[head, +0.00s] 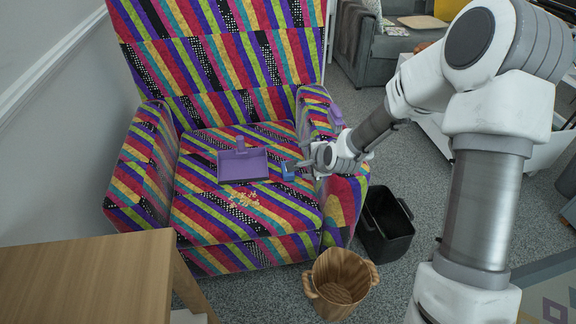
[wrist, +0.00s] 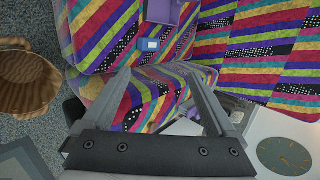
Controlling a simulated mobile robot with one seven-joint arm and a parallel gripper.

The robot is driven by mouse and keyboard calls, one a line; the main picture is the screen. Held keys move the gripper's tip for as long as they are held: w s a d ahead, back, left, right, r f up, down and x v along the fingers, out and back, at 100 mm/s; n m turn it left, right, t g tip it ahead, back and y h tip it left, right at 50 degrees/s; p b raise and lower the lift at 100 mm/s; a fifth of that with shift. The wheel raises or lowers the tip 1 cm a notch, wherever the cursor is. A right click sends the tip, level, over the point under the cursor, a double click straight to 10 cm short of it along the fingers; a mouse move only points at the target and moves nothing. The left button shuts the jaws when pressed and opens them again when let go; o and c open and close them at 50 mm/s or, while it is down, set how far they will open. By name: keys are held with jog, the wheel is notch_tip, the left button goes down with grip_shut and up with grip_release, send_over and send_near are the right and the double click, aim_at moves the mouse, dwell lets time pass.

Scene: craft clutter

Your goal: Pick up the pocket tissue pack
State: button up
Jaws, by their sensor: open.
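A small blue pack with a pale label, which looks like the pocket tissue pack (head: 288,171), lies on the striped armchair seat, near the chair arm on the picture's right. It also shows in the wrist view (wrist: 150,44), beyond my fingertips and roughly between their lines. My gripper (head: 302,157) is open and empty, beside and above the pack near that chair arm. In the wrist view its two fingers (wrist: 159,75) stand wide apart, with striped fabric behind them. In the head view the gripper stands close to the pack's right side; I cannot tell the exact gap.
A purple dustpan (head: 243,166) lies on the seat left of the pack. Small pale bits (head: 243,198) are scattered in front of it. The armchair's right arm (head: 345,203) rises beside my gripper. A black bin (head: 386,238) and a wooden bucket (head: 341,268) stand on the floor.

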jog(key=w+a+f+m+t+y, duration=0.1)
jog(key=w+a+f+m+t, duration=0.15)
jog(key=f+m, duration=0.65)
jog(key=m+t+h+b, duration=0.1)
jog(key=m+t+h, duration=0.1)
jog(key=m, duration=0.8)
send_near(289, 176)
jog(key=b+x, duration=0.1)
jog(key=x, duration=0.1)
jog(key=b+x, duration=0.3)
jog(key=shift+w+r+b, duration=0.1)
jog(key=shift+w+b, duration=0.2)
jog(key=shift+w, duration=0.15)
jog(key=b+x, duration=0.1)
jog(key=x, duration=0.1)
jog(key=b+x, duration=0.1)
jog(key=x, duration=0.1)
jog(key=shift+f, duration=0.35)
jog(key=shift+w+a+f+h+b, duration=0.1)
jog(key=shift+w+a+h+b, duration=0.05)
jog(key=shift+w+h+b, duration=0.3)
jog(key=shift+y, duration=0.25)
jog(key=c, duration=1.4)
